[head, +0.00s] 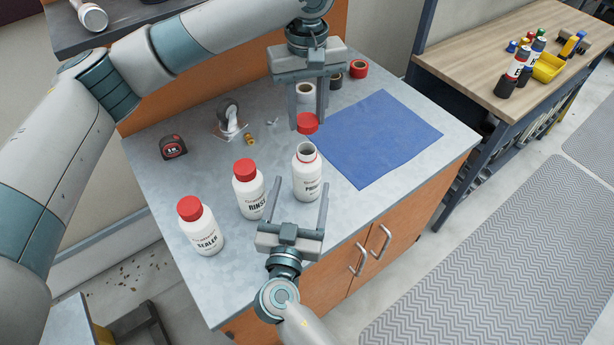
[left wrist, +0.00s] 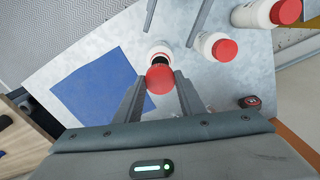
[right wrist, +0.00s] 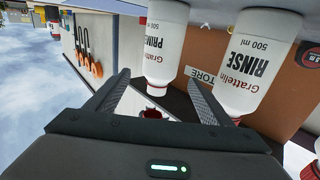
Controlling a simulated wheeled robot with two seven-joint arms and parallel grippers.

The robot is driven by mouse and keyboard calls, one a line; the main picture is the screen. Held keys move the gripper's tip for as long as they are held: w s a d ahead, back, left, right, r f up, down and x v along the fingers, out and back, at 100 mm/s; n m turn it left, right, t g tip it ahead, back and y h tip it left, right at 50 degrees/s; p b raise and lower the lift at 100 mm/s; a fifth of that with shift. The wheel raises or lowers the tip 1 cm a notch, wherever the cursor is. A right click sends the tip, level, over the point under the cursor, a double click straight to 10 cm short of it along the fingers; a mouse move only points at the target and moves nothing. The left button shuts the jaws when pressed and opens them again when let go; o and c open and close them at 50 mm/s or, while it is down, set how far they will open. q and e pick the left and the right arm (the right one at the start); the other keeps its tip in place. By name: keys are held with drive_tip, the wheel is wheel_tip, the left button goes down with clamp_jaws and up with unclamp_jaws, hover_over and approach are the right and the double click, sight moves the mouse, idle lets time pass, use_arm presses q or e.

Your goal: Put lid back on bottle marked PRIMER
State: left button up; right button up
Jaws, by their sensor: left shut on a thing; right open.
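The white PRIMER bottle (head: 307,178) stands upright on the grey worktop with its mouth open. My left gripper (head: 307,125) is shut on the red lid (head: 306,119) and holds it just above the bottle's mouth, apart from it. In the left wrist view the lid (left wrist: 160,79) sits between the fingertips, partly covering the bottle (left wrist: 158,50). My right gripper (head: 297,190) is open, low at the near side of the PRIMER bottle, with its fingers pointing toward it. In the right wrist view the PRIMER bottle (right wrist: 164,45) shows beyond the fingertips, upside down.
The red-capped RINSE bottle (head: 249,193) and SEALER bottle (head: 201,230) stand to the left. A blue cloth (head: 378,137) lies to the right. A tape measure (head: 172,147), a small metal fitting (head: 229,118) and tape rolls (head: 359,69) are farther back. Bare worktop surrounds the bottles.

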sight(309, 152)
use_arm(q)
drive_tip(key=shift+s, duration=0.1)
use_arm(e)
drive_tip(key=shift+w+d, duration=0.1)
drive_tip(key=shift+w, duration=0.55)
drive_tip(key=w, duration=0.3)
drive_tip(key=w+d, duration=0.1)
drive_tip(key=w, duration=0.6)
drive_tip(key=shift+d, duration=0.4)
drive_tip(key=shift+c, duration=0.3)
drive_tip(key=c, duration=1.5)
use_arm(q)
drive_tip(key=shift+f, duration=2.45)
use_arm(e)
drive_tip(key=shift+c, duration=0.2)
